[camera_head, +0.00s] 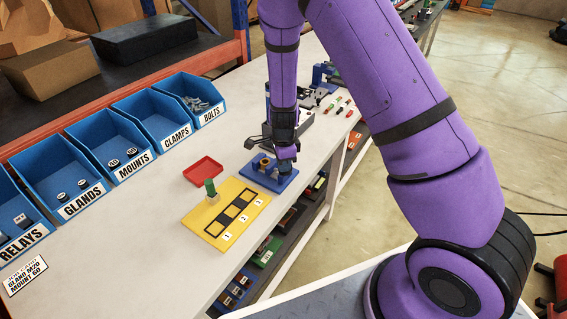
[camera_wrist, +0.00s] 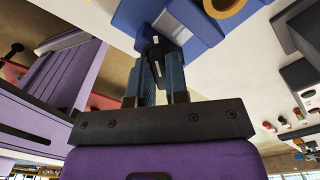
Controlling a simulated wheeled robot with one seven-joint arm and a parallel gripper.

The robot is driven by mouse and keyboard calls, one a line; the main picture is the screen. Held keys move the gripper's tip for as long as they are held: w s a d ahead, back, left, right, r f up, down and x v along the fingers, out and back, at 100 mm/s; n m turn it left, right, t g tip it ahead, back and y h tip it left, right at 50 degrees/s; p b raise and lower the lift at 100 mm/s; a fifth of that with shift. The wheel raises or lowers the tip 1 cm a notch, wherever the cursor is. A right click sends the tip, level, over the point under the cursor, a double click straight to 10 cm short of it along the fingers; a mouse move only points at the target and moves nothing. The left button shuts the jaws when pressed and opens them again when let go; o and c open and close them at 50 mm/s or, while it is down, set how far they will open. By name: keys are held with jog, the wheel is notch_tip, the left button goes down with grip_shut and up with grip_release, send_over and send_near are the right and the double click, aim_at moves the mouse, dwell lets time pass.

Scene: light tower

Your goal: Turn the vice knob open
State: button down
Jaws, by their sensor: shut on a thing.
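The blue vice (camera_head: 262,180) sits on the white bench near its right edge, with a brass-coloured round part on it. In the wrist view, the vice's blue body (camera_wrist: 198,48) fills the top middle, beside a grey strip and the brass-coloured ring (camera_wrist: 228,5). My gripper (camera_head: 285,166) reaches down to the right end of the vice. In the wrist view, my gripper (camera_wrist: 158,68) is shut on the dark vice knob (camera_wrist: 155,52), which shows between the fingertips. The fingers hide part of the knob, so its turn angle cannot be told.
A yellow board (camera_head: 215,232) with numbered squares and a green-topped part lies in front. A red tray (camera_head: 204,170) lies behind it. Labelled blue bins (camera_head: 126,150) line the left. A grey-and-black device (camera_head: 296,122) and small coloured parts stand farther back.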

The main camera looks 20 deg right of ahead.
jog(key=n, duration=0.7)
jog(key=shift+s, duration=0.1)
jog(key=n, duration=0.4)
jog(key=shift+d, duration=0.1)
jog(key=n, duration=0.3)
jog(key=shift+s+n, duration=0.1)
jog(key=shift+n, duration=0.2)
jog(key=n, duration=0.5)
jog(key=shift+d, duration=0.2)
jog(key=n, duration=0.6)
jog(key=shift+n, duration=0.3)
jog(key=c, duration=1.1)
grip_release()
